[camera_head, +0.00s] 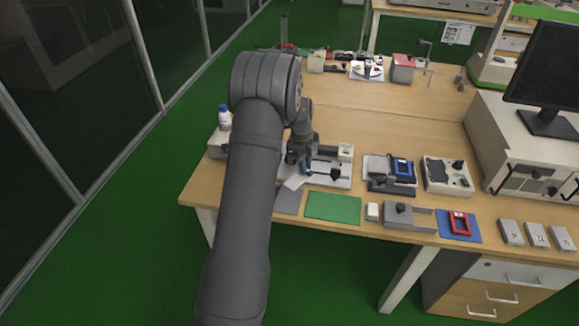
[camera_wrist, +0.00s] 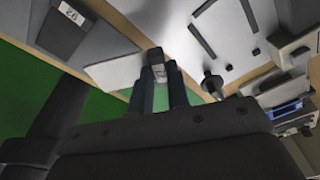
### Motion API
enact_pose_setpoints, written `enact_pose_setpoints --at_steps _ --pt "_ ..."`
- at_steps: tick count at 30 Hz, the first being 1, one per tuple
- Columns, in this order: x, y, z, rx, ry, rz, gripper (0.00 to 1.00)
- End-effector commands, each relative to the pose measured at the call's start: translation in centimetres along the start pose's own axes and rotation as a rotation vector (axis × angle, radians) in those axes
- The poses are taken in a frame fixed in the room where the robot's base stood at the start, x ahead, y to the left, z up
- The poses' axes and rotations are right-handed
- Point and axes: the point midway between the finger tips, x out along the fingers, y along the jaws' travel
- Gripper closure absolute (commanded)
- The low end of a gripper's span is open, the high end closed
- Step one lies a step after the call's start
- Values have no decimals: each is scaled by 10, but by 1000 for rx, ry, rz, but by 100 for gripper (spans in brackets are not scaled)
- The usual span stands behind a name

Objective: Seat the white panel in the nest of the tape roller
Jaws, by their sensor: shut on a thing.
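The white panel (camera_head: 294,183) shows beside the fingers in the head view, held by its edge near the front left of the tape roller. In the wrist view it (camera_wrist: 115,72) is a flat pale sheet reaching left from the fingertips. My gripper (camera_head: 304,168) is shut on it; the fingertips also show in the wrist view (camera_wrist: 159,72). The tape roller (camera_head: 328,182) has a white base with dark parts and a black knob; its base (camera_wrist: 225,35) with dark bars fills the upper right of the wrist view. My arm hides its left part, and I cannot make out the nest.
A grey mat (camera_head: 288,203) and a green mat (camera_head: 333,207) lie in front. A small white block (camera_head: 372,211) and a grey fixture (camera_head: 410,217) stand to their right.

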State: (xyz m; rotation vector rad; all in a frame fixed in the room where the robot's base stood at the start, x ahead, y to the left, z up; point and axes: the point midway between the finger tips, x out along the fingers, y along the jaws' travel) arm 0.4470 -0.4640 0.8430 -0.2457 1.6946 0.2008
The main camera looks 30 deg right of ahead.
Motion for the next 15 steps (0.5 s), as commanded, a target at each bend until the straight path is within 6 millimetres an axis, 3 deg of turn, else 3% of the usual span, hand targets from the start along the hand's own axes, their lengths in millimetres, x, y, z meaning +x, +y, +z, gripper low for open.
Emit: enact_pose_setpoints --at_steps 1,6,15 --pt "1 -17 -4 102 -3 12 100" --pt "0 -62 -17 455 -4 63 100" --pt "-1 -109 -39 879 6 132 100"
